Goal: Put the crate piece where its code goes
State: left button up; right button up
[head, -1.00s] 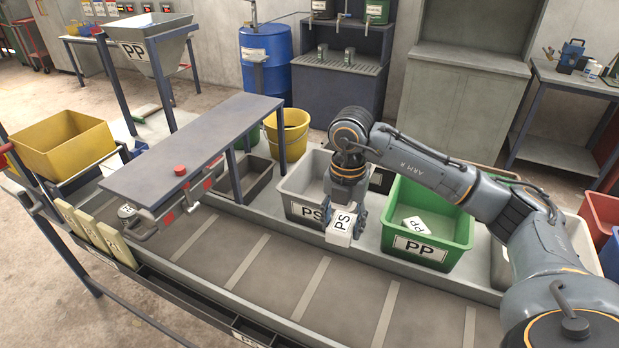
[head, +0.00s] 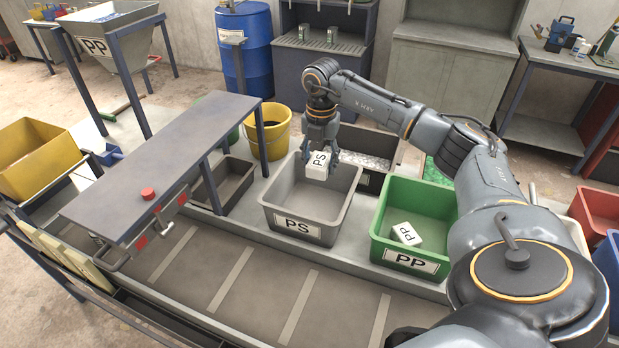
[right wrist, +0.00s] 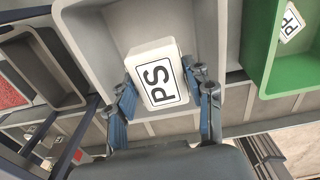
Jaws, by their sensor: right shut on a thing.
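My right gripper (head: 320,158) is shut on a white crate piece (head: 318,166) marked PS. It holds the piece above the grey crate (head: 298,224), whose front label also reads PS. In the right wrist view the PS piece (right wrist: 157,76) sits between the blue-grey fingers, with the grey crate's inside (right wrist: 100,32) behind it. The grey crate's visible inside looks empty. The green crate (head: 408,262) labelled PP stands to its right and holds a white piece (head: 406,234) marked PP. My left gripper is not in view.
A dark tray (head: 224,186) stands left of the grey crate, under a bench with a red button (head: 148,193). A yellow bucket (head: 270,136) stands behind. A grey bin with pale contents (head: 372,160) is behind right. The slatted conveyor (head: 240,280) runs clear in front.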

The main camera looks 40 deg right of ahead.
notch_tip(320, 180, down, 4)
jog(key=shift+w+d+r+b, duration=0.1)
jog(key=shift+b, duration=1.1)
jog(key=shift+f, duration=0.25)
jog(key=o, duration=1.2)
jog(key=shift+o, duration=0.2)
jog(key=shift+r, duration=0.25)
notch_tip(320, 180, up, 12)
jog(key=shift+f, duration=0.25)
